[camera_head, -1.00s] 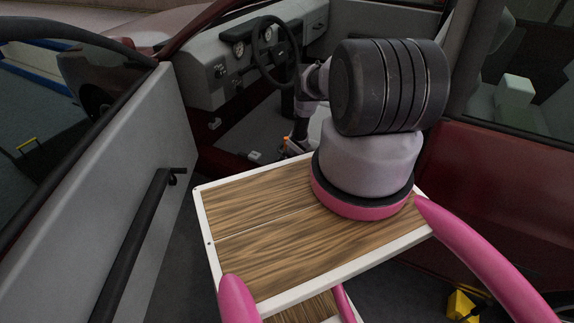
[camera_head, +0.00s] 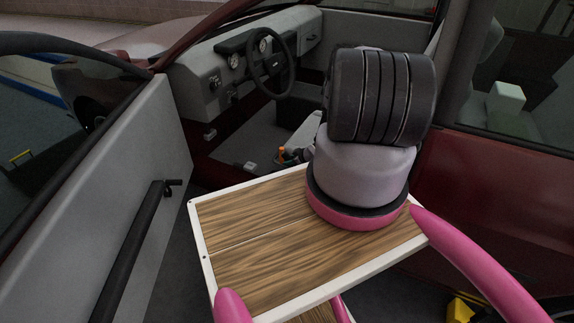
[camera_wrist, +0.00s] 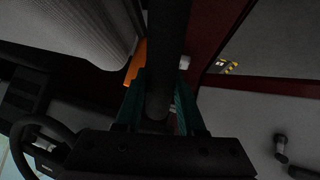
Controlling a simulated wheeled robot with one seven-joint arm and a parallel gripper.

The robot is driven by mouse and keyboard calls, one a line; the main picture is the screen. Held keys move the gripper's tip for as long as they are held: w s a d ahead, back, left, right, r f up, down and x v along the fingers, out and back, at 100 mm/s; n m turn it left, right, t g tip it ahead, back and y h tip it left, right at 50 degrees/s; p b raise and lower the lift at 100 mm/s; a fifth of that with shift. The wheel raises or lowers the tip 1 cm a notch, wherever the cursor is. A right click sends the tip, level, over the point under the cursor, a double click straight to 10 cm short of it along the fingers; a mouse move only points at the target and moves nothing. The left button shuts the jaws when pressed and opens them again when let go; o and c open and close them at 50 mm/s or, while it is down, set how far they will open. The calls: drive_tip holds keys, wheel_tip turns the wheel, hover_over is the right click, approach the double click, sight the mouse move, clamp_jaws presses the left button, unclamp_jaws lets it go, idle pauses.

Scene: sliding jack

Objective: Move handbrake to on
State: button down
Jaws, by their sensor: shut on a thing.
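In the wrist view, a dark round bar, which looks like the handbrake lever (camera_wrist: 168,50), runs down between the two teal fingers of my gripper (camera_wrist: 160,90). The fingers sit on either side of it and are shut on it. An orange part (camera_wrist: 136,62) shows beside the left finger. In the head view, my gripper is low inside the car's open doorway, mostly hidden behind my arm. A small orange part (camera_head: 282,151) shows there. The handbrake itself cannot be made out in the head view, so its setting cannot be told.
The steering wheel (camera_head: 271,66) and grey dashboard (camera_head: 205,80) are beyond my arm. The open door (camera_head: 110,210) with its black handle bar stands at the left. The red car body (camera_head: 500,185) is at the right. A yellow-black striped mark (camera_wrist: 228,67) shows in the wrist view.

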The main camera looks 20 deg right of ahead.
drive_tip(key=c, duration=0.5)
unclamp_jaws()
drive_tip(key=v, duration=1.1)
drive_tip(key=shift+f, duration=0.1)
